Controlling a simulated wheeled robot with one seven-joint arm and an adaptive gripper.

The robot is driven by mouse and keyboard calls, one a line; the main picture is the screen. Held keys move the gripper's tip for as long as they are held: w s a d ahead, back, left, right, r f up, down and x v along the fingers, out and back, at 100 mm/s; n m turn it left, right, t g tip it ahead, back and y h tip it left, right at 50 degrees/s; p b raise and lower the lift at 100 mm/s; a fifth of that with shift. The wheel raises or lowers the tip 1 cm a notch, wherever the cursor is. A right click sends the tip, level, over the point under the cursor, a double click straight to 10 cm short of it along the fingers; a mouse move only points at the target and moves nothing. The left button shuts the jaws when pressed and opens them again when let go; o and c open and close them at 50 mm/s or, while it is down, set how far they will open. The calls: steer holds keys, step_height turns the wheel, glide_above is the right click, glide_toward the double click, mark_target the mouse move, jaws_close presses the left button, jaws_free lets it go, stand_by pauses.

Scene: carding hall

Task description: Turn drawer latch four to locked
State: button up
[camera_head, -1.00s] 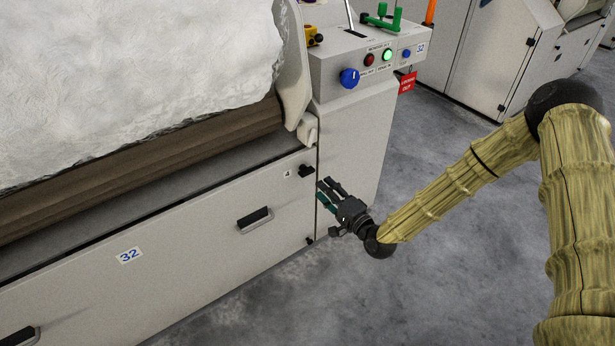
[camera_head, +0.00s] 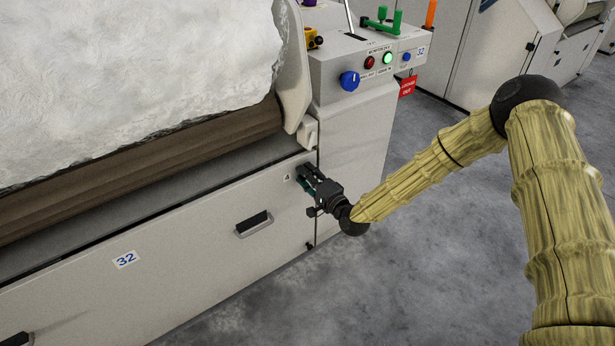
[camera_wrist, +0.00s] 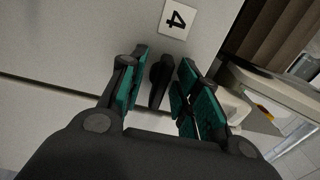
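Latch four is a small black knob (camera_wrist: 160,82) on the machine's drawer front, beside a white label marked 4 (camera_wrist: 177,18). The label also shows in the head view (camera_head: 287,177). My gripper (camera_head: 309,176) is at the latch, near the upper right corner of the drawer front. In the wrist view my gripper (camera_wrist: 160,88) is open, with one teal-padded finger on each side of the knob. Gaps show between the knob and the fingers. In the head view the gripper hides the latch.
The drawer front has a black recessed handle (camera_head: 253,223) and a label marked 32 (camera_head: 126,259). Grey floor (camera_head: 420,240) is open at right.

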jaws_close()
steer(key=shift+n, duration=0.3)
steer(key=n+p, duration=0.1)
steer(key=n, duration=0.2)
steer(key=shift+n, duration=0.3)
steer(key=n+p, duration=0.1)
steer(key=n, duration=0.3)
steer(key=shift+n, duration=0.3)
steer(key=n+p, duration=0.1)
steer(key=n, duration=0.4)
steer(key=shift+s, duration=0.1)
steer(key=shift+n+p, duration=0.45)
steer(key=shift+n, duration=1.55)
